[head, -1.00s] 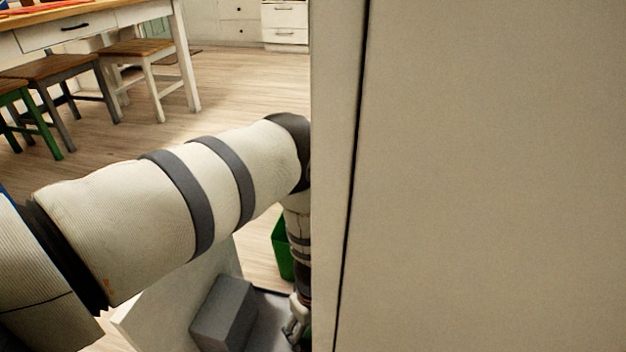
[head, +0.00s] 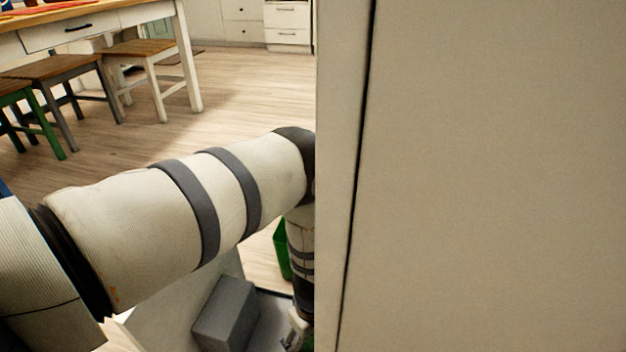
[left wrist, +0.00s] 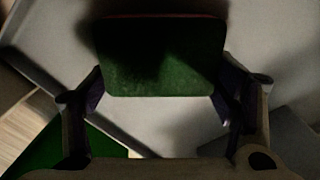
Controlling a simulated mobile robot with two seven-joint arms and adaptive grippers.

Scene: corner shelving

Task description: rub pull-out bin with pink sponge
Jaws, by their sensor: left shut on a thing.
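In the left wrist view a sponge (left wrist: 160,65) shows a dark green face and a thin pinkish-red top edge. My left gripper (left wrist: 161,92) is shut on it, one finger at each side. In the head view this gripper (head: 298,332) is low in the middle, partly cut off by the large pale panel, and the sponge cannot be made out. The pull-out bin's pale front (head: 165,312) stands at the lower left, with a grey box (head: 225,315) and a green bin (head: 282,250) by it. Whether the sponge touches a surface is unclear. My right gripper is not in view.
A large pale panel (head: 490,180) fills the right half of the head view and blocks sight there. A table (head: 100,25) with several stools (head: 150,60) stands at the upper left. Wooden floor (head: 225,95) between is clear.

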